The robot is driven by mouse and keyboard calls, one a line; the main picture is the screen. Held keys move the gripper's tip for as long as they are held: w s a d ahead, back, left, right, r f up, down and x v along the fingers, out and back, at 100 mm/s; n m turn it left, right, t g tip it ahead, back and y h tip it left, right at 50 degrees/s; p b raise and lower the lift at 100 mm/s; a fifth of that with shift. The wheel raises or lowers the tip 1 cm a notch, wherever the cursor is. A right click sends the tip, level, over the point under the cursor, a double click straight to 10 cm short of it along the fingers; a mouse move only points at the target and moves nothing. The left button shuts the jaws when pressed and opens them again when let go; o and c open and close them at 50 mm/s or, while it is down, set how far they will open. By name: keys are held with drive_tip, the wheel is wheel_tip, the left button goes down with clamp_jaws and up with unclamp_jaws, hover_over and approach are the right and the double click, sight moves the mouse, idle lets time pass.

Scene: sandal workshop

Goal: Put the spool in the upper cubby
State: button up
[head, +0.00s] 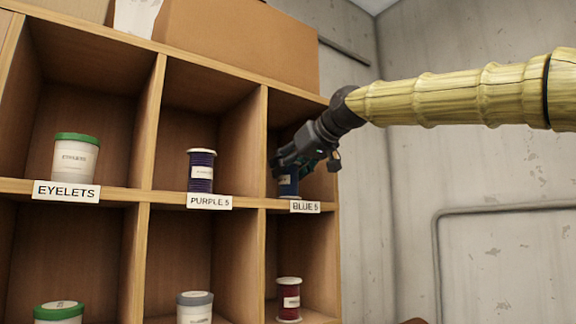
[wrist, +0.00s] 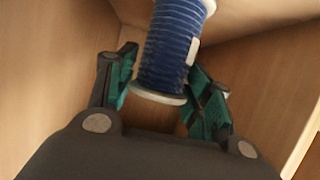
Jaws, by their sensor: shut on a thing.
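A blue spool (head: 289,184) with pale end flanges is inside the upper right cubby, above the BLUE 5 label (head: 305,207). My gripper (head: 283,167) reaches into that cubby from the right and covers most of the spool in the head view. In the wrist view the blue spool (wrist: 171,45) stands between the two green-padded fingers (wrist: 164,88), which are shut on it. Whether the spool's base touches the cubby floor cannot be told.
The cubby's left divider (head: 255,135) is close to my gripper. A purple spool (head: 201,172) stands in the upper middle cubby and a green-lidded EYELETS jar (head: 75,158) in the left one. A red spool (head: 289,299) is below. Cardboard boxes (head: 238,42) sit on top.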

drive_tip(key=shift+w+f, duration=0.1)
drive_tip(key=shift+w, duration=0.05)
drive_tip(key=shift+a+f, duration=0.1)
drive_tip(key=shift+a, duration=0.15)
drive_tip(key=shift+d+f, duration=0.1)
drive_tip(key=o, duration=1)
drive_tip(key=shift+d, duration=0.1)
drive_tip(key=shift+o, duration=0.7)
